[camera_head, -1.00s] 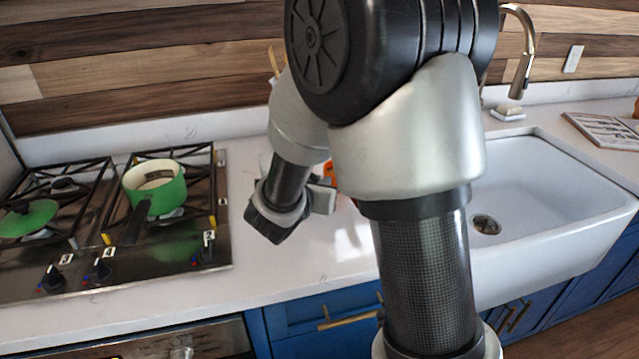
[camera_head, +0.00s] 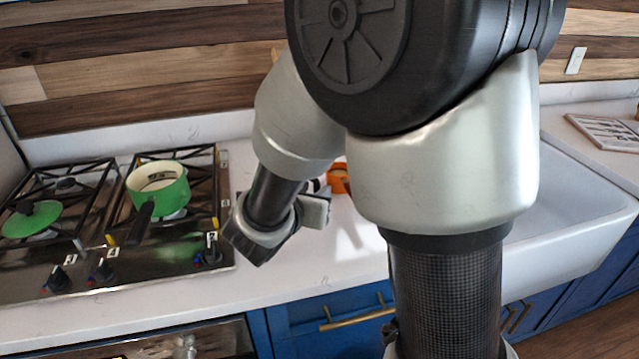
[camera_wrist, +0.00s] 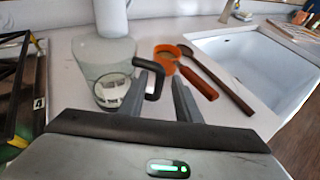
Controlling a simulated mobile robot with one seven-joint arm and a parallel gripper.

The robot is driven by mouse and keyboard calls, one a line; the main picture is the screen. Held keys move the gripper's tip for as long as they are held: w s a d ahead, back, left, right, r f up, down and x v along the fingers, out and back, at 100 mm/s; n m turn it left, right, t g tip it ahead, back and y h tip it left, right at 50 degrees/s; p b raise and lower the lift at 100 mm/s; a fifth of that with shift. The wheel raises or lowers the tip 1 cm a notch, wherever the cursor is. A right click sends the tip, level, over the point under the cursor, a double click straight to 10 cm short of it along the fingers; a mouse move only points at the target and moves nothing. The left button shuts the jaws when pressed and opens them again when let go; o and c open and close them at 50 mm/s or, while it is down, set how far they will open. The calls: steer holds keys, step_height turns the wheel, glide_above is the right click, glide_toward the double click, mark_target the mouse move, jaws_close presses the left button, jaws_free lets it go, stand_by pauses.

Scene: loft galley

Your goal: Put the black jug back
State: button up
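In the wrist view, a clear, greyish jug (camera_wrist: 98,55) with a black handle (camera_wrist: 157,82) stands upright on the white counter. No fully black jug shows; this is the only jug in view. My gripper (camera_wrist: 163,84) is open, with its two grey fingers apart. The black handle shows at the fingertips, between them in the picture; I cannot tell whether they touch it. In the head view my arm hides the jug and the fingertips.
The stove with a green pot (camera_head: 158,190) is left, the sink (camera_head: 572,225) right.

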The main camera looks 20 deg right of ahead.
steer(key=v, duration=0.5)
steer(key=s+d+r+m+g, duration=0.2)
steer(key=s+d+m+g, duration=0.25)
steer(key=s+m, duration=0.35)
steer(key=s+d+r+m+g, duration=0.25)
steer(key=s+d+m, duration=0.35)
steer(key=m, duration=0.3)
steer(key=s+a+r+m+t+y, duration=0.1)
steer(key=s+a+m+y, duration=0.4)
steer(key=m, duration=0.7)
steer(key=a+r+y, duration=0.1)
steer(key=a+y, duration=0.1)
steer(key=a, duration=0.1)
steer(key=shift+s+a+r+p, duration=0.3)
steer(key=shift+s+a, duration=0.1)
steer(key=shift+d, duration=0.1)
